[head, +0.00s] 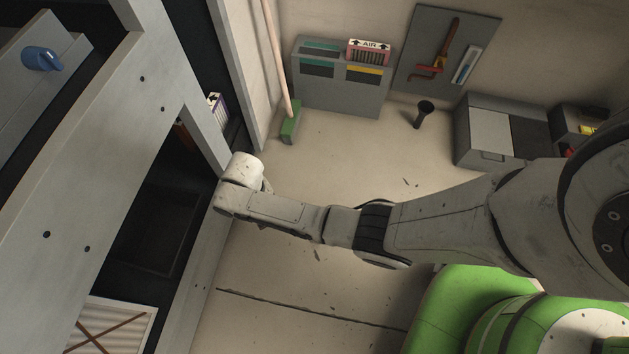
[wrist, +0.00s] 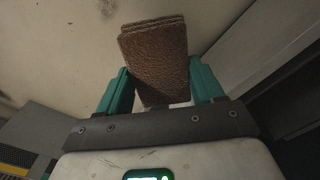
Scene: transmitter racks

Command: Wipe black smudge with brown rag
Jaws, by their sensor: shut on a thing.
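My gripper (wrist: 160,82) shows in the wrist view with its two teal fingers shut on a folded brown rag (wrist: 153,50). The rag stands out past the fingertips, in front of a beige surface. A dark smudge (wrist: 107,8) is on that surface at the top edge of the wrist view, up and left of the rag and apart from it in the picture. In the head view my arm reaches left to the grey rack frame, and the fingers and rag are hidden there. I cannot tell whether the rag touches the surface.
A grey rack frame (head: 123,108) fills the left of the head view. A grey cabinet (head: 343,92) with an AIR box (head: 369,50), a green broom (head: 290,128) and a tool board (head: 440,52) stand at the back. The floor (head: 350,150) between is mostly clear.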

